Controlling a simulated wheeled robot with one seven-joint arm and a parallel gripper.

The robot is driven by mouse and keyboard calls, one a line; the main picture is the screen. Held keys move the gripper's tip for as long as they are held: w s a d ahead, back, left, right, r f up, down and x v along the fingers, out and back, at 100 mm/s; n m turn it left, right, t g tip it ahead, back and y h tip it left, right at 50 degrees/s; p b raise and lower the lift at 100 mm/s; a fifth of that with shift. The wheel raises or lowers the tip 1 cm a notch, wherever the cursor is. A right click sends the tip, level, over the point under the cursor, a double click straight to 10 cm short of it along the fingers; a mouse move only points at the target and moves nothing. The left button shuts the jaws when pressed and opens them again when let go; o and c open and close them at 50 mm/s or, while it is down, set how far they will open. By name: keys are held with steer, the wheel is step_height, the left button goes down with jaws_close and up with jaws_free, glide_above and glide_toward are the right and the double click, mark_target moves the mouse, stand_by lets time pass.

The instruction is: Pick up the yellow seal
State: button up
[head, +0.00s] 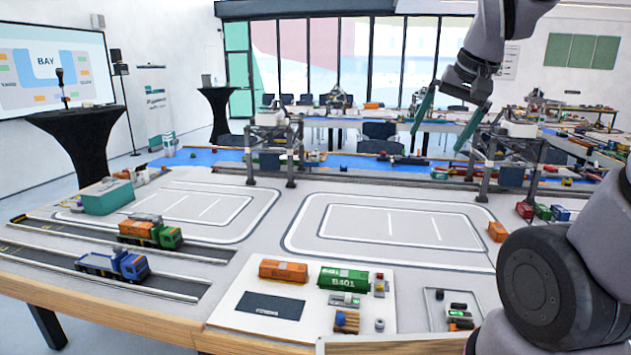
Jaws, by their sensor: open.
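My gripper (438,139) hangs in the upper right of the head view, its two green fingers spread wide with nothing between them. It is high above the table, well apart from the small parts at the front. I cannot make out a yellow seal with certainty. Small parts lie on the white board (228,306) at the front middle, among them a tan and blue piece (346,322) and a grey cylinder (379,325). A small tray (436,318) to its right holds several small green, dark and orange pieces, too small to tell apart.
An orange container (283,271) and a green container (343,279) stand on the board. A blue truck (113,266) and an orange-green truck (150,232) stand at left. Gantry cranes (275,150) line the back. The marked mid-table (390,225) is clear.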

steer(key=s+r+t, duration=0.1)
steer(key=s+r, duration=0.2)
steer(key=s, duration=0.3)
steer(key=shift+s+d+r+t, duration=0.25)
steer(key=shift+t, duration=0.15)
steer(key=shift+s+r, duration=0.1)
steer(key=shift+s, duration=0.2)
steer(key=shift+c, duration=0.9)
steer(key=shift+s, duration=0.15)
steer(key=c, duration=0.5)
steer(key=m+g+y, duration=0.4)
steer(key=m+g, duration=0.1)
steer(key=m, duration=0.7)
glide_above(381, 286)
steer(key=s+d, duration=0.1)
step_height(381, 286, down, 27)
steer(key=shift+c, duration=0.2)
steer(key=shift+w+f+m+g+h, duration=0.2)
steer(key=shift+f+m, duration=0.55)
steer(key=shift+f, duration=3.3)
steer(key=shift+w+f+m+g+h, duration=0.2)
steer(key=shift+f+m, duration=0.5)
steer(key=shift+f, duration=3.35)
steer(key=shift+w+f+m+g+h, duration=0.15)
steer(key=shift+f+m, duration=0.6)
steer(key=shift+f, duration=3.3)
